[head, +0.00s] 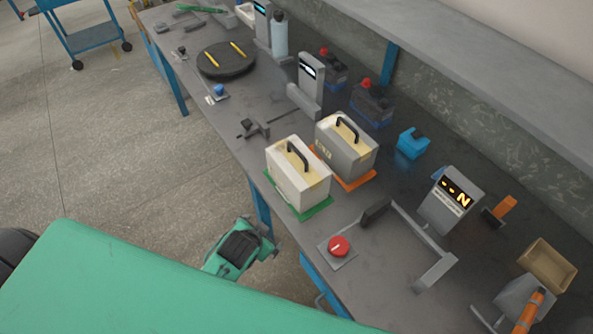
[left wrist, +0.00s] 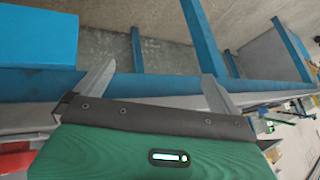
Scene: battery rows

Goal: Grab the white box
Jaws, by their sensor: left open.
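The white box (head: 297,184), with a black handle on its cream top, stands upright on a green mat (head: 318,209) near the bench's front edge. A similar box with grey sides (head: 352,158) stands just behind it to the right, on an orange mat (head: 359,184). My left gripper (head: 262,246) is off the bench's front edge, below and left of the white box and apart from it. In the left wrist view its two fingers (left wrist: 155,84) are spread with nothing between them. The white box does not show clearly there. My right gripper is not in view.
A red button (head: 339,246) and a grey bracket with a black grip (head: 375,213) are right of the white box. A small dark clamp (head: 253,129) lies to its left. Blue bench framing (left wrist: 140,86) crosses in front of my left fingers.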

